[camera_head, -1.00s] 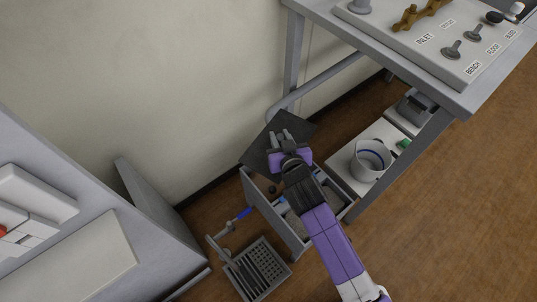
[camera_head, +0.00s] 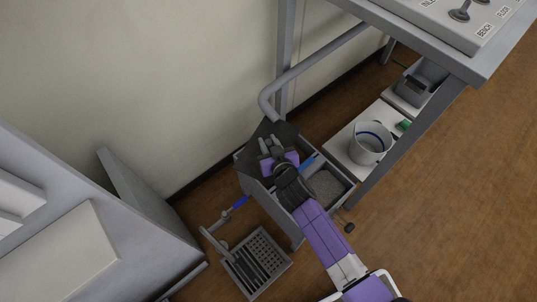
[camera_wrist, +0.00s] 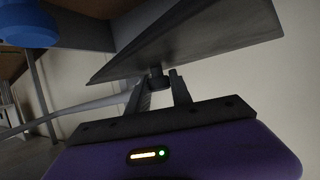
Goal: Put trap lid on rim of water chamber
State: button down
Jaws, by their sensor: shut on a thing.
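The trap lid appears as a dark grey flat plate (camera_head: 251,163), also in the wrist view (camera_wrist: 200,42). My gripper (camera_head: 270,143) is over it in the head view. In the wrist view my gripper (camera_wrist: 158,84) is shut on a small dark knob on the plate's face, and the plate is tilted in the picture. Below is a grey open box with compartments (camera_head: 279,217), probably containing the water chamber. The lid covers its back left part from above; I cannot tell whether they touch. My gripper and the lid hide the rim there.
The box's right compartment holds grey gravel (camera_head: 326,187). A drain grate (camera_head: 257,263) and a blue-handled pipe (camera_head: 238,203) are at the left. A white bucket (camera_head: 370,143) stands right, under the bench (camera_head: 455,61). A grey bent rail (camera_head: 315,65) passes close behind the lid.

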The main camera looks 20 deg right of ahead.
jog(key=shift+f+b, duration=1.5)
jog(key=shift+f, duration=1.2)
jog(key=shift+f, duration=0.15)
jog(key=c, duration=1.1)
grip_release()
jog(key=shift+c, duration=0.2)
jog(key=p+v, duration=0.2)
jog(key=v, duration=1)
jog(key=shift+s, duration=0.1)
